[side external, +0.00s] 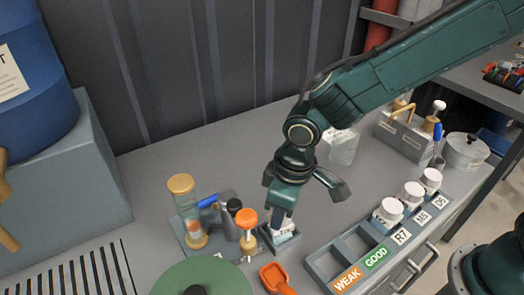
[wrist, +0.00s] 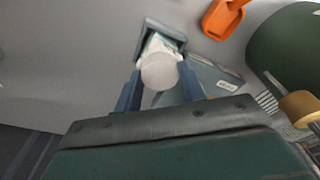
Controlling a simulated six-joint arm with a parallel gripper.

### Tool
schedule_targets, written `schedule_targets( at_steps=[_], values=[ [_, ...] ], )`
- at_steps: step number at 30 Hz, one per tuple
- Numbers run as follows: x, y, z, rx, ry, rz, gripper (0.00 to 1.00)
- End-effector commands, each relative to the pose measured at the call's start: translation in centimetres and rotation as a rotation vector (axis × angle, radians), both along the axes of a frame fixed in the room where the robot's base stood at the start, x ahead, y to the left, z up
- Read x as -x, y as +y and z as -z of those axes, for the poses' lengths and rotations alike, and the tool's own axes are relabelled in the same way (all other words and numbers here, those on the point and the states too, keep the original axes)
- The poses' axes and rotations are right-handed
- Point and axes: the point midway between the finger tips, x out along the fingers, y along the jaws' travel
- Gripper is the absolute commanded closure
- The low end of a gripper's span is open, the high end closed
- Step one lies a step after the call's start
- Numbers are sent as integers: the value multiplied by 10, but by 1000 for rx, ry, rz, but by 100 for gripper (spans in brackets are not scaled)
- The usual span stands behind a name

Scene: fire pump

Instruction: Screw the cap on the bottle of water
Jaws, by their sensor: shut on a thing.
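My gripper (side external: 284,214) points down at the front middle of the bench. Its two blue fingers (wrist: 159,84) close around a round white cap (wrist: 158,71). The cap lies over a pale, white-labelled bottle (wrist: 158,44), which stands in a small grey square holder (wrist: 148,28). In the side external view, the bottle's white lower part (side external: 284,236) shows just under the fingers, inside the holder (side external: 268,243). The cap hides the bottle's neck, so I cannot tell whether the cap is seated or threaded.
A sorting rack (side external: 317,263) marked WEAK and GOOD has several white-capped jars (side external: 390,209). Left of my gripper are an orange-topped tool (side external: 247,219) and a glass cylinder (side external: 185,202). An orange scoop (side external: 273,274) and green disc (side external: 218,275) lie in front.

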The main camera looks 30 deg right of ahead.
Motion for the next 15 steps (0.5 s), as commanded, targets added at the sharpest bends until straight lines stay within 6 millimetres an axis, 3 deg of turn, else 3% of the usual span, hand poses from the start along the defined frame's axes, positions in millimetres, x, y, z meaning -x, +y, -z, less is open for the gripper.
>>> schedule_targets(
  at_steps=[15],
  values=[
    [0,1,0,0,0,232,80]
  ],
)
